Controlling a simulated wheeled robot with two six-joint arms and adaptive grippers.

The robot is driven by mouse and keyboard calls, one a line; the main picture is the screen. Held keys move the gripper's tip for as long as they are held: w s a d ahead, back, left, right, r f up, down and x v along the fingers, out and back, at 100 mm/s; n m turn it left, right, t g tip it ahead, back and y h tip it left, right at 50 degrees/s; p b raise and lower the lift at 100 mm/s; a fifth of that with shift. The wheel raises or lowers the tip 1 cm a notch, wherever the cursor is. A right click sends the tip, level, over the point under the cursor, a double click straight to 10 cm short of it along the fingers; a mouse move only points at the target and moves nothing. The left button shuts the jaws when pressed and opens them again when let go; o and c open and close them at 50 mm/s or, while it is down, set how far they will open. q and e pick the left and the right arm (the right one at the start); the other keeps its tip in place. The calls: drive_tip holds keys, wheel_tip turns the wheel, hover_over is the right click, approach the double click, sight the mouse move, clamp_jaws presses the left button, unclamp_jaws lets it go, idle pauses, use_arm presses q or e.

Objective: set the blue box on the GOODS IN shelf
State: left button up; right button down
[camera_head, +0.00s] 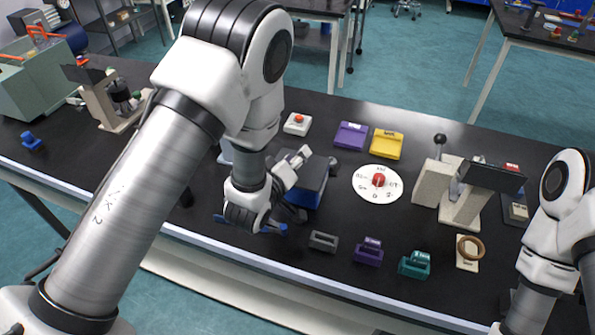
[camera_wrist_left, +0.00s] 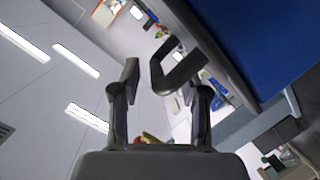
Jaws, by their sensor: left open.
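A box with a dark grey top and a blue side (camera_head: 308,192) stands on the black bench in the middle of the head view; I take it for the blue box. A broad blue face (camera_wrist_left: 258,42) fills the upper right of the left wrist view. My left gripper (camera_head: 289,209) is low beside the box's left side, partly hidden by its own wrist. In the wrist view the left gripper (camera_wrist_left: 165,88) has its fingers apart, with a dark bent handle-like bar (camera_wrist_left: 182,72) near the right finger. I cannot make out a GOODS IN label. My right gripper is out of view.
A purple tray (camera_head: 351,134) and a yellow tray (camera_head: 387,144) lie behind the box. A white dial (camera_head: 378,184) is to its right. Grey, purple and teal blocks (camera_head: 414,265) line the front edge. A beige machine (camera_head: 462,203) stands at right.

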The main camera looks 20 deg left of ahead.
use_arm(q)
drive_tip(key=shift+w+d, duration=0.15)
drive_tip(key=shift+w, duration=0.5)
drive_tip(key=shift+f, duration=0.1)
clamp_jaws()
